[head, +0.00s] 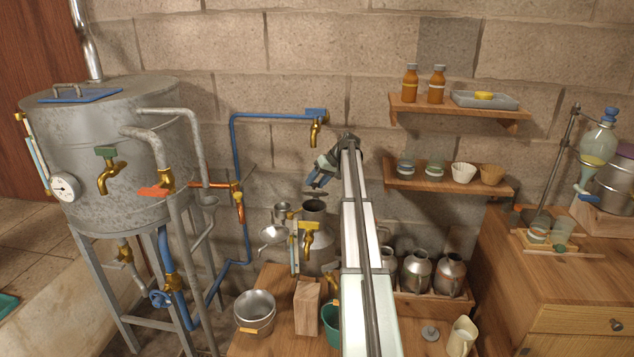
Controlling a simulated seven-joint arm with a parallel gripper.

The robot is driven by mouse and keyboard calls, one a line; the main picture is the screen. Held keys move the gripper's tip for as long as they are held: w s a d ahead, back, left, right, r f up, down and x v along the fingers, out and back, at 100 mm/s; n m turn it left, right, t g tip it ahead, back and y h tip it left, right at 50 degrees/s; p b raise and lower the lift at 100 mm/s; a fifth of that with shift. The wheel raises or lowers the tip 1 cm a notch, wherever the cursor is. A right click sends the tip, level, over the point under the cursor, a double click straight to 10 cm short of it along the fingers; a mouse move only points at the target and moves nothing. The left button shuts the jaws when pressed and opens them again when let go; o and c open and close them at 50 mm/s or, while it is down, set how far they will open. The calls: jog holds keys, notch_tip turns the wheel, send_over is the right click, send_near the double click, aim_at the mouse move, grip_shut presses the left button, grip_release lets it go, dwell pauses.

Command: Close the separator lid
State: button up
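The separator (313,231) appears to be the grey metal can in the middle of the head view, with a brass tap on its front. Its round neck faces up, and a small dark flat piece shows just above it; I cannot tell whether this is its lid. My gripper (318,181) hangs above the neck at the far end of my arm, tilted down to the left. It looks apart from the can. Its fingers are small and dark, so their opening is unclear. My arm hides the can's right side.
A wooden block (308,307), a metal bucket (255,309) and a green bucket (331,322) stand in front. Metal jugs (416,273) are to the right. A blue pipe (237,160) with a tap runs behind.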

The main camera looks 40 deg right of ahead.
grip_shut()
jog(key=shift+s, duration=0.1)
dwell(0.4)
jog(key=shift+s+a+f+n+t+h, duration=0.3)
jog(key=shift+s+a+f+t+h, duration=0.2)
jog(key=shift+s+a+h, duration=0.15)
jog(key=shift+s+a+f+n+t+h, duration=0.4)
jog(key=shift+s+a+f+t+h, duration=0.2)
jog(key=shift+t, duration=0.2)
jog(key=shift+s+a+f+n+t+h, duration=0.25)
jog(key=shift+f+t+h, duration=0.1)
jog(key=shift+f+t, duration=0.15)
jog(key=shift+s+a+f+n+t+h, duration=0.2)
jog(key=shift+f+t+h, duration=0.1)
jog(key=shift+f+t, duration=0.15)
jog(key=shift+s+a+f, duration=0.1)
jog(key=shift+a+f, duration=0.05)
jog(key=shift+f, duration=0.45)
jog(key=shift+o, duration=0.9)
grip_release()
